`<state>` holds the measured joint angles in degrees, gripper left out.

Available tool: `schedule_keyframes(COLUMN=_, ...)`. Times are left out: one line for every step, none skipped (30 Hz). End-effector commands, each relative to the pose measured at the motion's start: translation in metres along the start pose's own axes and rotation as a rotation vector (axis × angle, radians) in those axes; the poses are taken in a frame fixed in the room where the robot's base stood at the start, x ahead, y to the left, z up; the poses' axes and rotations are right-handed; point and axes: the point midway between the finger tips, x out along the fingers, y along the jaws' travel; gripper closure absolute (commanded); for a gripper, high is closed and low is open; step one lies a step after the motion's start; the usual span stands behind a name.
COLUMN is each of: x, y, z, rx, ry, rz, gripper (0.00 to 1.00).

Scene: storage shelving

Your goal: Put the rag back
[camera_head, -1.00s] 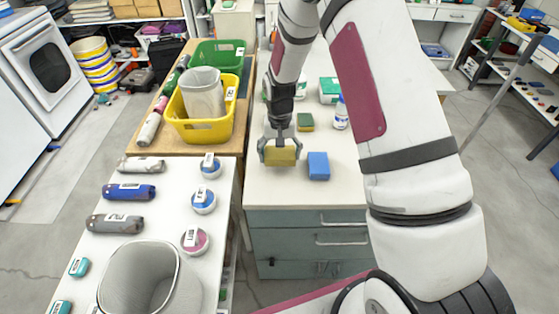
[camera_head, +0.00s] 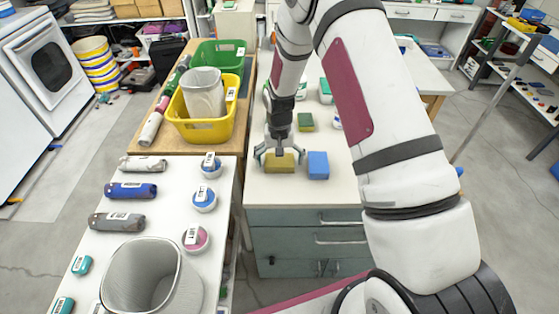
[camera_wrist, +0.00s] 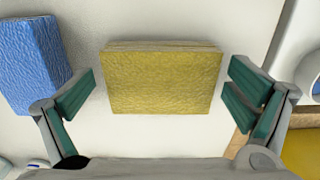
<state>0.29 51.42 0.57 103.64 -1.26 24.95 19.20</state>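A yellow textured block (camera_head: 279,164), which looks like a folded rag or sponge, lies flat on the white countertop near its front left edge. It also shows in the wrist view (camera_wrist: 160,82). My gripper (camera_head: 280,157) is above and around it, with its fingers spread. In the wrist view, my gripper (camera_wrist: 160,92) has one finger on each side of the yellow block, with a visible gap on both sides. A blue block (camera_head: 318,165) of similar shape lies just to the right, and a green one (camera_head: 305,122) lies farther back.
The white side table (camera_head: 165,212) at left holds rolled cloths (camera_head: 130,191), labelled round containers (camera_head: 204,199) and a grey bin (camera_head: 142,280). A yellow basket (camera_head: 202,130) and a green basket (camera_head: 218,55) stand behind it. Grey drawers (camera_head: 305,240) are below the counter.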

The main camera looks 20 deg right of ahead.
Motion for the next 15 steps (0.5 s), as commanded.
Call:
schedule_keyframes(x=0.000, y=0.000, z=0.000, rx=0.000, ry=0.000, rz=0.000, gripper=0.02)
schedule_keyframes(x=0.000, y=0.000, z=0.000, rx=0.000, ry=0.000, rz=0.000, gripper=0.02)
schedule_keyframes(x=0.000, y=0.000, z=0.000, rx=0.000, ry=0.000, rz=0.000, gripper=0.02)
schedule_keyframes(x=0.000, y=0.000, z=0.000, rx=0.000, ry=0.000, rz=0.000, gripper=0.02)
schedule_keyframes(x=-0.001, y=0.000, z=0.000, rx=0.000, ry=0.000, rz=0.000, gripper=0.02)
schedule_keyframes(x=-0.003, y=0.000, z=0.000, rx=0.000, ry=0.001, rz=0.000, gripper=0.02)
schedule_keyframes(x=-0.005, y=0.000, z=0.000, rx=0.000, ry=0.001, rz=0.000, gripper=0.02)
schedule_keyframes(x=-0.007, y=0.000, z=-0.001, rx=0.000, ry=0.001, rz=0.000, gripper=0.02)
schedule_keyframes(x=-0.011, y=0.000, z=-0.001, rx=0.000, ry=0.001, rz=0.000, gripper=0.02)
schedule_keyframes(x=-0.015, y=0.000, z=-0.001, rx=0.000, ry=0.002, rz=-0.001, gripper=0.02)
schedule_keyframes(x=-0.021, y=-0.001, z=-0.002, rx=0.000, ry=0.004, rz=-0.001, gripper=0.02)
schedule_keyframes(x=-0.027, y=-0.001, z=-0.002, rx=0.000, ry=0.004, rz=-0.001, gripper=0.02)
schedule_keyframes(x=-0.033, y=-0.001, z=-0.002, rx=0.000, ry=0.004, rz=-0.001, gripper=0.02)
schedule_keyframes(x=-0.039, y=-0.001, z=-0.002, rx=0.000, ry=0.005, rz=-0.002, gripper=0.02)
schedule_keyframes(x=-0.048, y=-0.001, z=-0.002, rx=0.000, ry=0.005, rz=-0.002, gripper=0.02)
